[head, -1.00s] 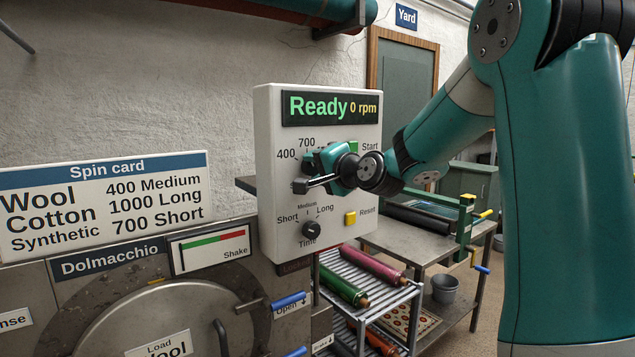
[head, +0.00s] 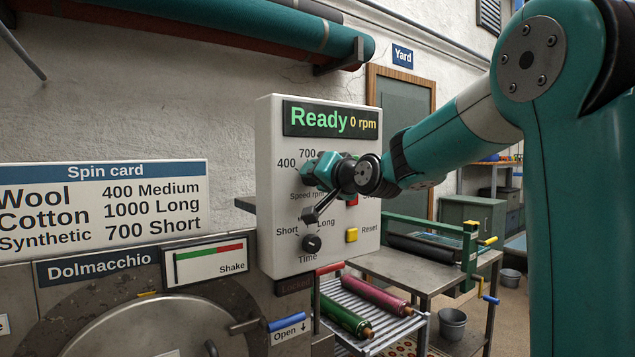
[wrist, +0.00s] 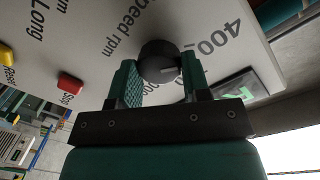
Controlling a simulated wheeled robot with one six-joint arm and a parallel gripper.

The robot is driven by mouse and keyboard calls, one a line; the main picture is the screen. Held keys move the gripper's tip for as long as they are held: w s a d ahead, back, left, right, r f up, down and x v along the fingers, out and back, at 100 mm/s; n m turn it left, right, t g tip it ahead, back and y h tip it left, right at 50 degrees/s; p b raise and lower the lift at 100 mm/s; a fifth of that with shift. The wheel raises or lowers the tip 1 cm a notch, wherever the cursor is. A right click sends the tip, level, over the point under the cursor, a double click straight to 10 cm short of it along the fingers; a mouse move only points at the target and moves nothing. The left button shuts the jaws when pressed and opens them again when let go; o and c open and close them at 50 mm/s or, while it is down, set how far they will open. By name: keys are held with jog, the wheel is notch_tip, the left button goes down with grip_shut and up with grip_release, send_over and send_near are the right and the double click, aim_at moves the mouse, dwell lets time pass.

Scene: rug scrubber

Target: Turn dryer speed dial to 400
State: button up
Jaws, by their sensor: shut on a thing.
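The white control panel (head: 275,225) reads "Ready 0 rpm" on its display (head: 330,119). My gripper (head: 314,172) is at the upper dial, below the 700 label (head: 307,153) and right of the 400 label (head: 286,163). It hides the dial in the head view. In the wrist view the round black speed dial (wrist: 158,58) sits between the two green fingers of my gripper (wrist: 160,80), which are shut on it. A pale mark on the dial points roughly right, between the 400 label (wrist: 219,38) and a partly covered label. Its exact setting is unclear.
The Time dial (head: 312,243) and yellow Reset button (head: 352,235) are lower on the panel. A red Stop button (wrist: 70,87) is near my gripper. The spin card (head: 105,210) lists Wool 400 Medium. A rack with rolled rugs (head: 345,312) stands below right.

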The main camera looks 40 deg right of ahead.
jog(key=shift+f, duration=0.1)
jog(key=o, duration=0.9)
jog(key=shift+s+a+r+p, duration=0.15)
jog(key=shift+s+p, duration=0.65)
jog(key=shift+s, duration=2.1)
jog(key=shift+s+a+r+p, duration=0.2)
jog(key=shift+s+p, duration=0.65)
jog(key=shift+s, duration=2)
jog(key=shift+s+d+r+p, duration=0.2)
jog(key=shift+s+p, duration=0.6)
jog(key=shift+s, duration=2.1)
jog(key=shift+a, duration=0.25)
